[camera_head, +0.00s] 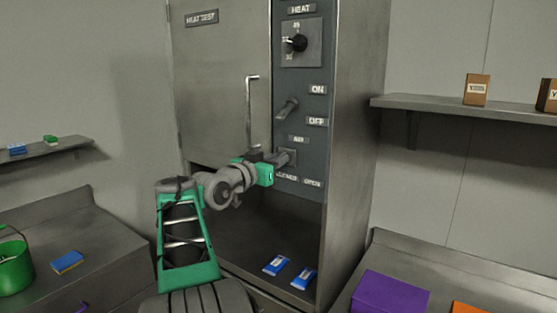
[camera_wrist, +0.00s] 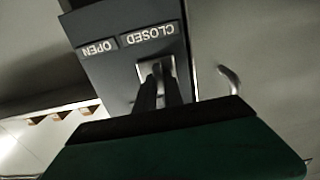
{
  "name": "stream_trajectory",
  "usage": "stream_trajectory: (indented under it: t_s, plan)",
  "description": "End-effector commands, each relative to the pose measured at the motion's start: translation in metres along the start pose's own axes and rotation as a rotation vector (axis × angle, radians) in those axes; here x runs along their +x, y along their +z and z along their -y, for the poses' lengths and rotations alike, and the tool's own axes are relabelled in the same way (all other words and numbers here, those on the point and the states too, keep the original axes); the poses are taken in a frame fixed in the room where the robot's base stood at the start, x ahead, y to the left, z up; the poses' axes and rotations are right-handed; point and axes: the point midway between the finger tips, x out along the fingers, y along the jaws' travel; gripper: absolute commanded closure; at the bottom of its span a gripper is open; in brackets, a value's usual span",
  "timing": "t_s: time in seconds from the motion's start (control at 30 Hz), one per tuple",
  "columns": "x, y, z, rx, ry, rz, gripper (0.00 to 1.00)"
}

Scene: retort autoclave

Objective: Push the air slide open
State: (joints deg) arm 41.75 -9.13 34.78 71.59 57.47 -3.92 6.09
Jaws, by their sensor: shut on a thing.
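The air slide (camera_head: 291,153) is on the dark control panel of the steel cabinet, under the AIR label (camera_head: 298,139). My gripper (camera_head: 281,158) reaches in from the left and is shut on the slide's handle. In the wrist view, my gripper's dark fingers (camera_wrist: 161,78) meet at the slide's lighter plate (camera_wrist: 143,71). The plate is beside the CLOSED label (camera_wrist: 147,35), with the OPEN label (camera_wrist: 97,48) further left; both read upside down there. The fingers hide most of the handle. In the head view, the OPEN label (camera_head: 312,183) is right of the CLOSED label (camera_head: 287,176).
Above are the ON/OFF lever (camera_head: 287,108) and the HEAT knob (camera_head: 297,43). A long door handle (camera_head: 250,110) stands left of the panel. Two blue-and-white packets (camera_head: 276,264) (camera_head: 303,278) lie below, inside the cabinet. A purple box (camera_head: 390,294) is on the right counter.

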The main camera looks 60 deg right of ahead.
Motion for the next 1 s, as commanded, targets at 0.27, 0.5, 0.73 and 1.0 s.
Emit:
stream_trajectory:
  t_s: [0.27, 0.5, 0.73, 1.0]
  plan:
    - [0.0, 0.0, 0.0, 0.0, 0.0, 0.0, 1.0]
    - [0.0, 0.0, 0.0, 0.0, 0.0, 0.0, 1.0]
    - [0.0, 0.001, -0.001, 0.001, 0.0, 0.0, 1.0]
    - [0.001, 0.009, -0.046, 0.005, 0.005, -0.002, 1.0]
